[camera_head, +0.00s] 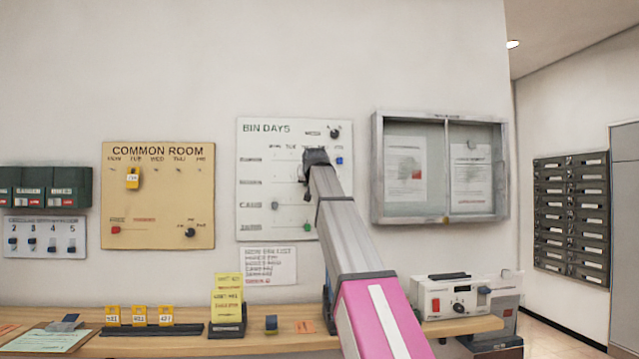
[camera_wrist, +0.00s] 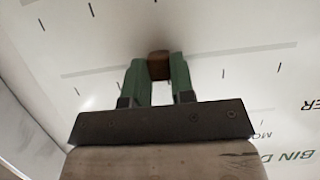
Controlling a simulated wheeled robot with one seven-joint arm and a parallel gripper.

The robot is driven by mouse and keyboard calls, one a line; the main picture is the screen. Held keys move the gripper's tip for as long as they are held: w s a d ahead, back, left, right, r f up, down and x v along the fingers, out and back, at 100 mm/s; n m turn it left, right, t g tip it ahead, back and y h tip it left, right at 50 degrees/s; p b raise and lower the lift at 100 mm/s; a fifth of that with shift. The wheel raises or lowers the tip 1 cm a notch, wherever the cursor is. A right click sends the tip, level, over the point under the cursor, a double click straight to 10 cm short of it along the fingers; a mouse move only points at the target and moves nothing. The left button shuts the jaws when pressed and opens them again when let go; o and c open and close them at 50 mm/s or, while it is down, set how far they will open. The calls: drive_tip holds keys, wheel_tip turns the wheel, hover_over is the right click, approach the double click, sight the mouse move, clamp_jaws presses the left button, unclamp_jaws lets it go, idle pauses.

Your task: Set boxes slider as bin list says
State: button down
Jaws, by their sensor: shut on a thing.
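The white BIN DAYS board (camera_head: 262,148) hangs on the wall, with day columns across the top and several labelled slider rows. It also fills most of the wrist view (camera_wrist: 220,35), upside down. My gripper (camera_wrist: 158,70) has its two green fingers closed on a small brown slider knob (camera_wrist: 158,60) at the board. In the head view my gripper (camera_head: 306,178) and arm cover part of the middle rows. A blue knob (camera_head: 339,160) is at the right, a grey one (camera_head: 275,205) at the left, a green one (camera_head: 307,225) on the bottom row. Row names are too blurred to read.
A handwritten list (camera_head: 268,266) hangs under the board, its lines unreadable. The COMMON ROOM board (camera_head: 158,215) is left, a glazed notice case (camera_head: 376,190) close on the right. A wooden shelf (camera_head: 290,343) with a yellow card stand (camera_head: 228,300) and a machine (camera_head: 455,297) runs below.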

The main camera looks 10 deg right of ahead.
drive_tip(key=shift+a, duration=0.25)
drive_tip(key=c, duration=1)
unclamp_jaws()
drive_tip(key=shift+o, duration=0.2)
drive_tip(key=v, duration=1)
drive_tip(key=shift+s+r, duration=0.2)
drive_tip(key=shift+s, duration=0.15)
